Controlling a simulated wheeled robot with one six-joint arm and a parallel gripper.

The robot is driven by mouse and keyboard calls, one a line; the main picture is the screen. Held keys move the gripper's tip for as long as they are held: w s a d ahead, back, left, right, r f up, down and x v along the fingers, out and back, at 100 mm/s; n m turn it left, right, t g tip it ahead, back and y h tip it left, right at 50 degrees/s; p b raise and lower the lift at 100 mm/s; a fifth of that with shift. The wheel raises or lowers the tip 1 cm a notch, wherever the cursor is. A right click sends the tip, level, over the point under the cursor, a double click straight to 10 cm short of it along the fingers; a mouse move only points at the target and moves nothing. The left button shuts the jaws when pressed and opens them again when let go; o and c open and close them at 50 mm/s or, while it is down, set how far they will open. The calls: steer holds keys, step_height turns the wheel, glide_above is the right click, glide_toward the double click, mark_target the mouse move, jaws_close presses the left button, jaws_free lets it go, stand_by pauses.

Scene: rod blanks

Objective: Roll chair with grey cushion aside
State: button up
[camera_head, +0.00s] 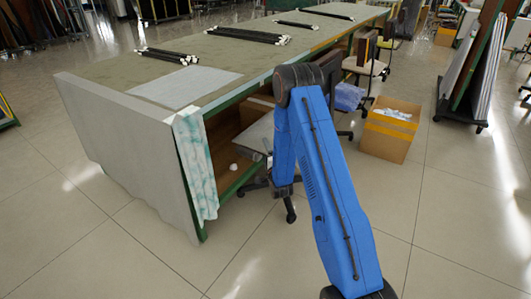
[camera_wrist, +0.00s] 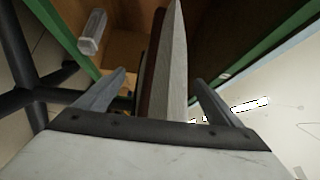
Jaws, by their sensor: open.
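The chair with the grey cushion (camera_head: 258,136) stands at the table's open front, partly behind my blue arm. Its dark wheeled base (camera_head: 289,207) shows on the floor below. In the wrist view, my gripper (camera_wrist: 160,77) is open, with one finger on each side of a thin grey slab with a brown side, which appears to be the cushion (camera_wrist: 174,75) seen edge-on. I cannot tell whether the fingers touch it. Dark chair legs (camera_wrist: 20,90) show at the left there. In the head view my arm hides most of the gripper and the rest of the chair.
The long table (camera_head: 130,72) has dark rod bundles (camera_head: 250,35) on top and a draped cloth (camera_head: 195,165) at its near end. The front floor is clear.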

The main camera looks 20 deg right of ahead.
steer(key=shift+w, duration=0.5)
steer(key=c, duration=2.2)
steer(key=shift+o, duration=0.2)
steer(key=shift+s, duration=0.15)
